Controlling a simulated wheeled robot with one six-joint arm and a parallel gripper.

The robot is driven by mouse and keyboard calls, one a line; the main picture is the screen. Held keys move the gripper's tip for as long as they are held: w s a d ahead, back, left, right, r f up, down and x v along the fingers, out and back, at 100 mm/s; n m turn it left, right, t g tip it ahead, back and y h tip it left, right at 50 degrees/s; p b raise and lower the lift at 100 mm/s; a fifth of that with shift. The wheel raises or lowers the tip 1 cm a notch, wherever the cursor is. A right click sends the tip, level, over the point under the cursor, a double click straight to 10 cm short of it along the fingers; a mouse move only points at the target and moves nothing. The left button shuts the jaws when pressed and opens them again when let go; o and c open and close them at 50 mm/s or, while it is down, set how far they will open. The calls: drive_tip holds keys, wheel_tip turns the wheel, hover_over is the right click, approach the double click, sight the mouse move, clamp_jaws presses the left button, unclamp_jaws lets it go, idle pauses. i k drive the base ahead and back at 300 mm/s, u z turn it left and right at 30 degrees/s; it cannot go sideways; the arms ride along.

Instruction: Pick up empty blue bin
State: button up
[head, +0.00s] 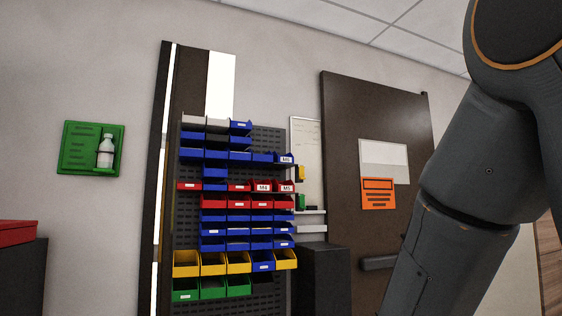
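Several small blue bins (240,156) hang in rows on a dark rack panel (186,228). Blue rows show near the top and in the middle of the rack. I cannot tell from this angle which blue bin is empty. My arm fills the right side of the head view, and its end is outside the frame. My gripper is not in view.
Red bins (239,203), yellow bins (213,263) and green bins (212,288) share the rack. A dark cabinet (325,280) stands right of it, before a brown door (350,110). A red box (16,232) is at far left. A green bottle holder (82,145) hangs on the wall.

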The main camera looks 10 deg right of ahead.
sight(289, 158)
drive_tip(key=u, duration=1.2)
drive_tip(key=i, duration=1.5)
drive_tip(key=z, duration=0.25)
